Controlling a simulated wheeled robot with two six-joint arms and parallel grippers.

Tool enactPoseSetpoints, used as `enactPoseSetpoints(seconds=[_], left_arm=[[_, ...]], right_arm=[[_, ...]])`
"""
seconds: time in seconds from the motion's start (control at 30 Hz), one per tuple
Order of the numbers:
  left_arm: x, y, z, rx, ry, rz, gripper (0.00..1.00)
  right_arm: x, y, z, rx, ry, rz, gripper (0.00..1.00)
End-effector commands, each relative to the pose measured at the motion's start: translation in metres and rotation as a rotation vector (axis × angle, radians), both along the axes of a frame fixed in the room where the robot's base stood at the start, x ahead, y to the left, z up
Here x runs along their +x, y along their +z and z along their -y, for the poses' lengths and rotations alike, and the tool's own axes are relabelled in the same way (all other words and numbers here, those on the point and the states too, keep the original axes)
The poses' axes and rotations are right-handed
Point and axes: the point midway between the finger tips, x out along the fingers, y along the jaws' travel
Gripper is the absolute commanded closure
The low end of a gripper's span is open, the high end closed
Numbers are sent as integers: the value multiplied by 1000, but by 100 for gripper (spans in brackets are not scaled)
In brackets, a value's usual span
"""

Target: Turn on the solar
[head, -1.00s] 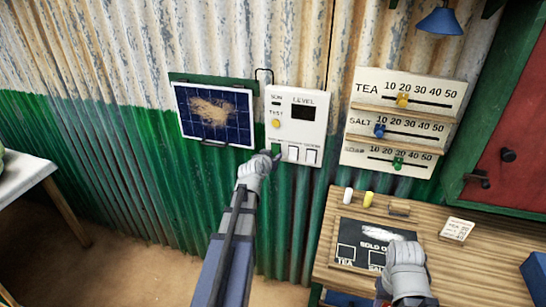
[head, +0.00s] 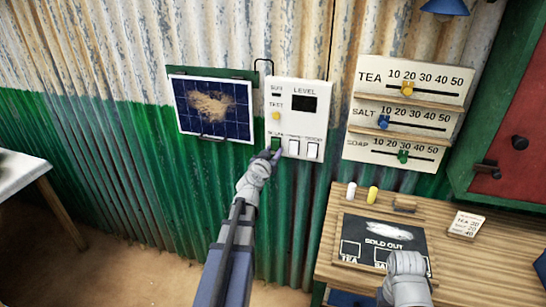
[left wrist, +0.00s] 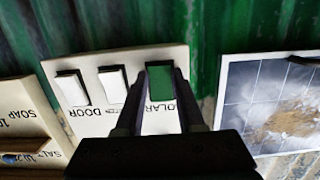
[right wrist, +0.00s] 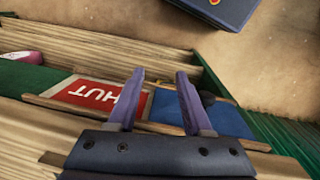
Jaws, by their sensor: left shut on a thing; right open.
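The white control box (head: 297,95) hangs on the corrugated wall, with a dark screen under LEVEL, a yellow TEST button and a row of switches. The green solar switch (head: 276,142) is the leftmost; it also shows in the left wrist view (left wrist: 160,78), with its label partly hidden. My left gripper (head: 272,153) is at this switch, shut on it with a finger at each side. The solar panel (head: 233,103) is left of the box, with a brown patch on it. My right gripper (right wrist: 160,85) is open and empty above the counter.
Two white switches (head: 303,148) sit right of the green one. Price boards (head: 410,75) with sliders hang farther right. A SOLD OUT slate (head: 385,232), chalks and a card lie on the wooden counter (head: 450,270). A red-and-green cupboard stands at right.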

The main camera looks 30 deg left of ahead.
Motion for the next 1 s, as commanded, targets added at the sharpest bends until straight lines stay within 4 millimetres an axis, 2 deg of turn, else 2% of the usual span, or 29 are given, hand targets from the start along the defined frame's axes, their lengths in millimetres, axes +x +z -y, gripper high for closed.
enactPoseSetpoints(seconds=[0.3, 0.33, 0.6, 0.87, 1.0], left_arm=[[0, 1, 0, 1, 1, 4, 100], [0, 1, 0, 1, 1, 4, 61], [0, 0, 0, 1, 1, 3, 32], [-1, 0, 0, 1, 1, 3, 32], [-9, 2, 2, 1, 1, 2, 32]], right_arm=[[0, 0, 0, 0, 0, 0, 50], [0, 0, 0, 0, 0, 0, 50], [0, 0, 0, 0, 0, 0, 50], [0, 0, 0, 0, 0, 0, 50], [0, 1, 0, 0, 0, 0, 50]])
